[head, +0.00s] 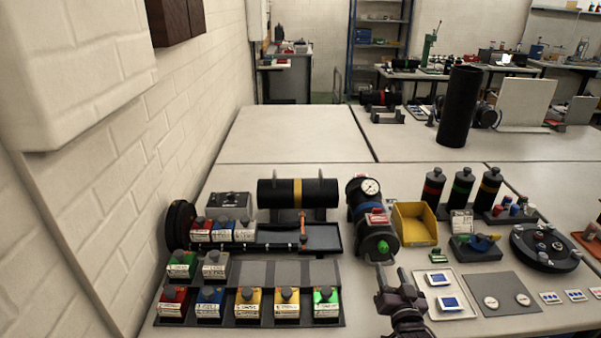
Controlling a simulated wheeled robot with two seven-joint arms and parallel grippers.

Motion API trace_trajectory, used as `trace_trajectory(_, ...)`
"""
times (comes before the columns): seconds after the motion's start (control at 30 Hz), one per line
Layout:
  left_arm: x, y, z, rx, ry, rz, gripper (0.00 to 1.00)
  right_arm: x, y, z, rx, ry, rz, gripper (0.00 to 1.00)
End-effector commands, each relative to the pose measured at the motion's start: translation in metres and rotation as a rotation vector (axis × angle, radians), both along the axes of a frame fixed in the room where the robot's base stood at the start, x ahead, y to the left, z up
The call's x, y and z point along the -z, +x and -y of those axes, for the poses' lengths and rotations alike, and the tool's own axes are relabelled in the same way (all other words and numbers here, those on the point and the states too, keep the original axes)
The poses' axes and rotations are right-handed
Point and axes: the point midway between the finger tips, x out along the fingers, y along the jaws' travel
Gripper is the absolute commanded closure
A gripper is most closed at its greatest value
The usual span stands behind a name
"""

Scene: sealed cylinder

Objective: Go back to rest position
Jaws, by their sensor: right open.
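My right gripper (393,278) is at the bottom centre-right of the head view. Its two fingers point away from me and stand apart, with nothing seen between them. It is just in front of the black cylinder with a gauge (365,212), which has a green knob (383,247) on its near end. Whether the fingers touch the cylinder cannot be told. My left gripper is not in view. A black cylinder with a yellow band (297,193) lies on its side at the back of the near table.
A rack of coloured, labelled boxes (248,322) fills the table's left side. A yellow bin (415,224), three dark bottles (461,190), a white tray (463,292) and a round black holder (545,248) stand to the right. A wall (190,120) bounds the left. The table behind (290,133) is largely clear.

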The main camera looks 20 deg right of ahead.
Motion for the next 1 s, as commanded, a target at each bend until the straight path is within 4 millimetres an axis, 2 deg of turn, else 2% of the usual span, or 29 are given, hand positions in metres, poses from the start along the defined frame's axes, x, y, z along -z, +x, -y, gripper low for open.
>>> trace_trajectory(0.17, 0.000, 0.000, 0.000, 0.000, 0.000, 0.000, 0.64, 0.002, -0.002, -0.012, -0.025, -0.015, -0.084, 0.55)
trace_trajectory(0.33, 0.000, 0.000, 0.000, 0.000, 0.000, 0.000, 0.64, 0.010, -0.024, -0.053, -0.111, -0.059, -0.357, 0.55)
trace_trajectory(0.5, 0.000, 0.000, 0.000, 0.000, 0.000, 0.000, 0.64, 0.016, -0.073, -0.101, -0.228, -0.117, -0.678, 0.55)
trace_trajectory(0.6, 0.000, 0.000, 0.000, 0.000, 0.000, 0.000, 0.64, 0.016, -0.103, -0.120, -0.285, -0.143, -0.823, 0.55)
trace_trajectory(0.8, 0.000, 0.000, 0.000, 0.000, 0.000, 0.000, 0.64, 0.010, -0.150, -0.144, -0.371, -0.181, -1.018, 0.55)
trace_trajectory(1.0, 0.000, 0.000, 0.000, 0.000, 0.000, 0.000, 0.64, 0.002, -0.191, -0.160, -0.444, -0.208, -1.166, 0.55)
